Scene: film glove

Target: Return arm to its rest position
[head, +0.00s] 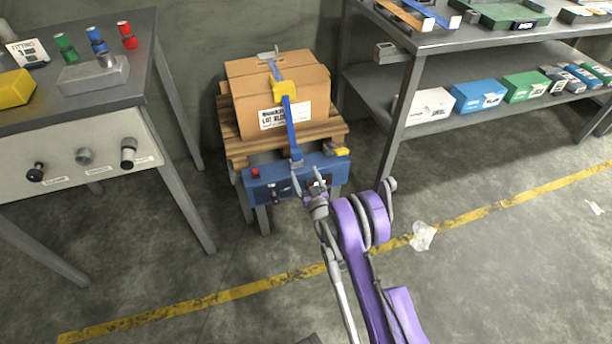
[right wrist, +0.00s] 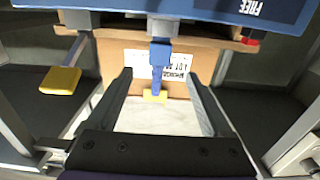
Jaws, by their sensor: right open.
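My right arm, purple and grey, reaches up from the bottom of the head view. Its gripper (head: 317,188) is at the front of the blue panel (head: 265,186) of a small stand. In the right wrist view the two dark fingers of this gripper (right wrist: 158,78) are spread apart, with nothing held between them. Beyond them show a cardboard box (right wrist: 110,55), a blue strap (right wrist: 160,58) and the blue panel (right wrist: 130,5). I cannot tell whether the fingertips touch the panel. My left gripper is not in view.
The strapped box (head: 315,88) sits on a wooden pallet (head: 236,150). A workbench (head: 80,120) with spools stands left, a grey shelf (head: 390,85) with small boxes right. Crumpled clear film (head: 422,236) lies on the floor by a yellow line (head: 250,290). Floor at lower right is mostly clear.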

